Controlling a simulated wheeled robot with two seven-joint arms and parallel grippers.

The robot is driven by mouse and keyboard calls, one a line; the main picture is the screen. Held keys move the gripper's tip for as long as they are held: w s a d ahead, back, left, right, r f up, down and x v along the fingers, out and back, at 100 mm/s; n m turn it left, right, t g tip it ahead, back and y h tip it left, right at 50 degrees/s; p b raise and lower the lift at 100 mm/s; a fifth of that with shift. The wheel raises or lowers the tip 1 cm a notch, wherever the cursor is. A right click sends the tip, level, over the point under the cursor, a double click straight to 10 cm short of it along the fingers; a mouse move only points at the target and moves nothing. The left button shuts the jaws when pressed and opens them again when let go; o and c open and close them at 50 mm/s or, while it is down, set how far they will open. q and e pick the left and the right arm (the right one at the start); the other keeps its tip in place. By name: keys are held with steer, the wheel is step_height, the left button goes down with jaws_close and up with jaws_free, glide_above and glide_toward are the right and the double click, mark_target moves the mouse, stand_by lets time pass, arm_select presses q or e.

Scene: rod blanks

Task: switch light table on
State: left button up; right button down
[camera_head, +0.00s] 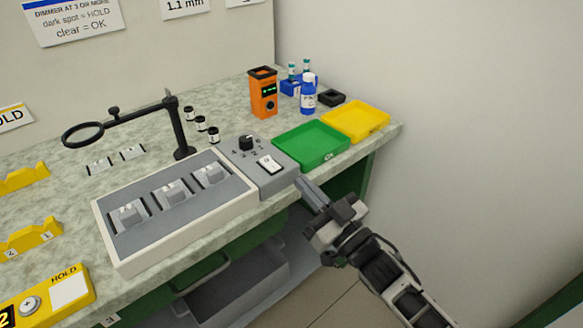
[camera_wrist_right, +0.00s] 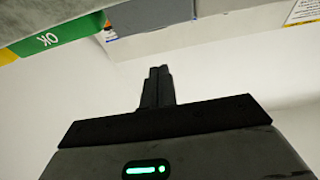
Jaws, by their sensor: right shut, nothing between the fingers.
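The light table (camera_head: 160,215) is a grey panel with a pale frame, and several small holders stand on it. Its panel does not look lit. A grey control box (camera_head: 277,179) joins its right end. The box carries a black dimmer knob (camera_head: 246,143) and a white rocker switch (camera_head: 269,164). My right gripper (camera_head: 304,184) is shut and empty, just right of the control box and apart from the switch. In the right wrist view its closed fingers (camera_wrist_right: 157,85) point at bare pale surface. My left gripper is not in view.
A green tray (camera_head: 337,157) and a yellow tray (camera_head: 383,118) lie behind the control box. An orange device (camera_head: 263,95) and a blue-white bottle (camera_head: 308,93) stand farther back. A magnifier on a stand (camera_head: 181,125) rises behind the light table. Open floor lies right of the bench.

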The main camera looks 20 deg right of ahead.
steer(key=v, duration=0.2)
steer(key=shift+s+d+f, duration=0.1)
steer(key=shift+s+f, duration=0.1)
steer(key=shift+f, duration=0.05)
stand_by(0.3)
steer(key=s+a+f+m+g+h+p, duration=0.2)
steer(key=s+f+g+h, duration=0.3)
steer(key=s+f+g, duration=0.4)
steer(key=s+a+f, duration=0.1)
steer(key=s+f, duration=0.2)
steer(key=s, duration=0.3)
steer(key=shift+m, duration=0.3)
steer(key=shift+a+f, duration=0.1)
stand_by(0.5)
